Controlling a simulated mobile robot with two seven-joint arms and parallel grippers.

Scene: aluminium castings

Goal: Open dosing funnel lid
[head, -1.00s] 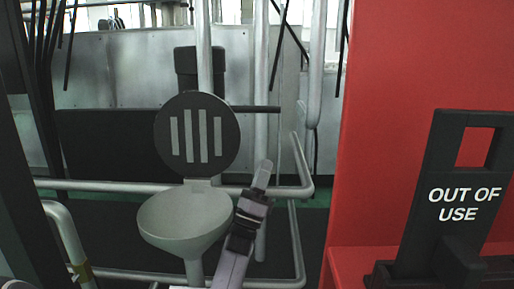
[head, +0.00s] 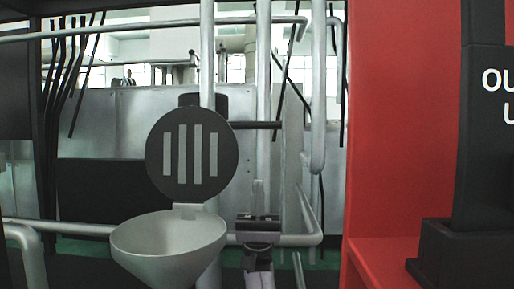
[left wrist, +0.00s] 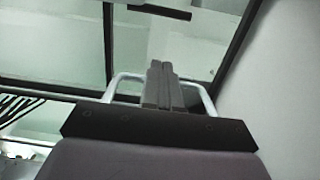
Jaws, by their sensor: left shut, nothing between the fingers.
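The dosing funnel (head: 168,245) is a pale grey cone at the lower left of the head view. Its round dark lid (head: 170,150) with light stripes stands upright at the back of the funnel, so the mouth is uncovered. My left gripper (head: 258,190) is right of the funnel, pointing up, apart from the lid and funnel. Its fingers are together and empty; they also show in the left wrist view (left wrist: 160,85). My right gripper is in neither view.
Metal pipes (head: 264,70) run upright and across behind the funnel. A red panel (head: 400,120) and a black sign stand (head: 480,130) with partly cut-off lettering fill the right side. A horizontal rail (head: 300,240) passes behind my left gripper.

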